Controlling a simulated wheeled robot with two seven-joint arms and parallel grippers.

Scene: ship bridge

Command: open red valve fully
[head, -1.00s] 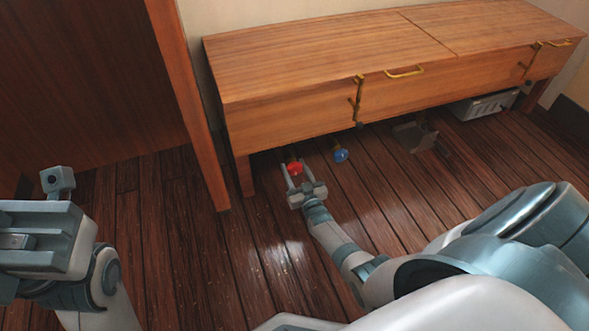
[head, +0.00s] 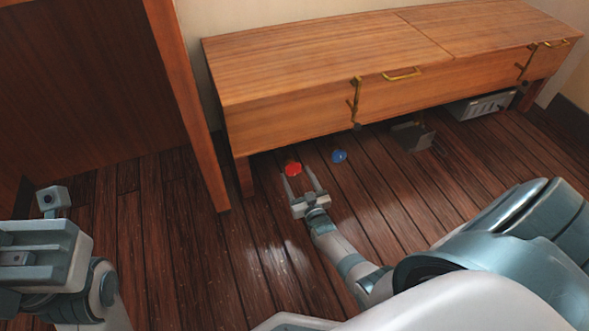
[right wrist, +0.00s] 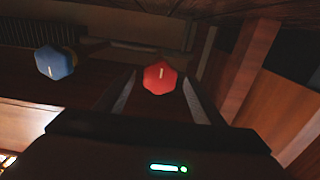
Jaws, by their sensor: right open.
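The red valve (head: 292,169) is a small knob low under the front of the wooden cabinet. In the right wrist view the red valve (right wrist: 160,77) faces me, six-sided with a pale upright mark, slightly tilted. My right gripper (head: 296,173) is open, its two fingers pointing at the red valve, one to each side in the picture. Its palm is clear of the knob. In the right wrist view the fingers (right wrist: 160,98) flank the valve from below; I cannot tell whether their tips reach past it. My left gripper (head: 40,250) shows partly at the left edge, fingers not visible.
A blue valve (head: 339,157) sits right of the red one. The wooden cabinet (head: 300,65) overhangs both. A cabinet leg (head: 243,176) and a wooden post (head: 195,115) stand to the left. A grey box (head: 483,106) is under the cabinet's right end. The floor in front is clear.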

